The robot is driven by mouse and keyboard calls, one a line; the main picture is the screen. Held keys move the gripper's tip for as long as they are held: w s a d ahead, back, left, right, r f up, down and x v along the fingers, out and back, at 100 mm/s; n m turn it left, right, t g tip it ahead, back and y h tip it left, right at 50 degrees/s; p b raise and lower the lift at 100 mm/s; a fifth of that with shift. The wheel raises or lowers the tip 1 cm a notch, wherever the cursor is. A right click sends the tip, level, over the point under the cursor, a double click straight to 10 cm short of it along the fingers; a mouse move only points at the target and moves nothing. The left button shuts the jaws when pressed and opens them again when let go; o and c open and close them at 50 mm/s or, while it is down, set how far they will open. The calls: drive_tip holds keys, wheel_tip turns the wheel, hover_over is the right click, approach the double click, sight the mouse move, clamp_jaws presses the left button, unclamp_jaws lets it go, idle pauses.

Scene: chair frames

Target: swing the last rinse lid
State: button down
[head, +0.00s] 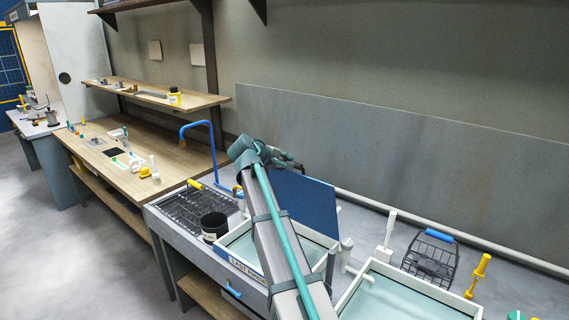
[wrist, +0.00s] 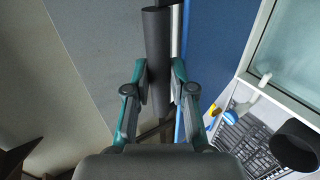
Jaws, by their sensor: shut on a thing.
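The last rinse lid (head: 308,203) is a blue panel standing raised behind the last rinse tank (head: 238,262), whose front carries a label. In the head view my gripper (head: 290,163) is at the lid's upper edge, partly hidden by my arm. My arm also hides part of the tank.
A black pot (head: 214,226) and a drain rack (head: 188,206) stand left of the tank. A blue tap (head: 213,150) rises behind them. A second tank (head: 405,298) and a wire basket (head: 430,260) are to the right. A grey wall panel (head: 400,160) is close behind.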

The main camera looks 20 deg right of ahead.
drive_tip(key=shift+d+f, duration=0.1)
drive_tip(key=shift+f, duration=0.05)
drive_tip(key=shift+w+d+r, duration=0.15)
drive_tip(key=shift+w+d, duration=0.2)
drive_tip(key=shift+d, duration=0.4)
drive_tip(key=shift+w+d+r, duration=0.1)
drive_tip(key=shift+w+d, duration=0.2)
drive_tip(key=shift+d, duration=0.45)
drive_tip(key=c, duration=1.1)
unclamp_jaws()
drive_tip(key=shift+w+d+f, duration=0.1)
drive_tip(key=shift+d, duration=0.05)
drive_tip(key=shift+c, duration=0.2)
drive_tip(key=shift+o, duration=1.1)
drive_tip(key=shift+w+d, duration=0.1)
drive_tip(key=shift+d, duration=0.05)
drive_tip(key=shift+a+r, duration=0.2)
